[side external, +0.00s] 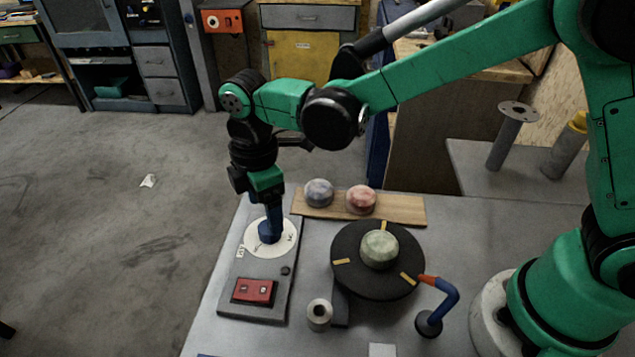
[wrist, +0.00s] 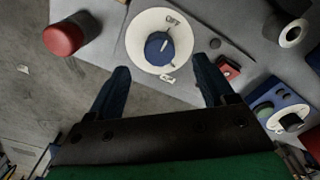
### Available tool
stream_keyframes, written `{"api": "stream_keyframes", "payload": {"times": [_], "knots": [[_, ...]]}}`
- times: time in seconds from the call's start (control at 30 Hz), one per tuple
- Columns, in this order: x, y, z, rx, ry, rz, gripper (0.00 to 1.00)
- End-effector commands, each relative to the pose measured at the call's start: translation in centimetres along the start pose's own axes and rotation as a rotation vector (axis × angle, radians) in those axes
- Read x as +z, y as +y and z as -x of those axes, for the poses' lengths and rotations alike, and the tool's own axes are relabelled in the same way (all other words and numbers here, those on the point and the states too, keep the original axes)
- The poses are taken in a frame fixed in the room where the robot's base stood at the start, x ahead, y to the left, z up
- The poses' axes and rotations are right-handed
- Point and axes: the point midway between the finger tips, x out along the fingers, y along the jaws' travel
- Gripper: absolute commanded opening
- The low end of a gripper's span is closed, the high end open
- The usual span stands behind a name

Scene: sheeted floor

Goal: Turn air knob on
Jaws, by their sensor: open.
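The white round dial (side external: 252,246) lies on a grey panel at the left of the workbench, with a label beside it that seems to read AIR. In the wrist view the dial (wrist: 139,38) shows OFF at the top and another mark, likely ON, at the bottom. My gripper (side external: 273,215) points down over the dial. In the wrist view my gripper (wrist: 161,72) is open and empty, its dark blue fingers apart on either side of the dial's lower part. The external view hides much of the knob.
A red switch box (side external: 254,291) sits on the panel in front of the dial. A black turntable (side external: 345,281) holds a greenish stone (side external: 379,249). A wooden board (side external: 411,211) bears two round stones. A blue bent lever (side external: 446,296) stands right of the turntable.

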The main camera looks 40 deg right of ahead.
Motion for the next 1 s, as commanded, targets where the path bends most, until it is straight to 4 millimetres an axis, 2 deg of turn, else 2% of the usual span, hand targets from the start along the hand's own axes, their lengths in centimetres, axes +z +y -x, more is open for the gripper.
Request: {"api": "stream_keyframes", "payload": {"times": [0.23, 0.57, 0.67, 0.83, 0.87, 1.0], "knots": [[0.0, 0.1, -3.2, 0.002, 0.001, -0.003, 0.75], [0.1, 0.0, -3.9, 0.003, 0.002, -0.004, 0.75], [0.1, 0.0, -3.9, 0.003, 0.002, -0.005, 0.53], [0.1, 0.0, -3.8, 0.003, 0.002, -0.005, 0.04], [0.1, 0.0, -3.8, 0.002, 0.002, -0.005, 0.0], [0.1, 0.0, -3.8, 0.002, 0.002, -0.008, 0.0]]}}
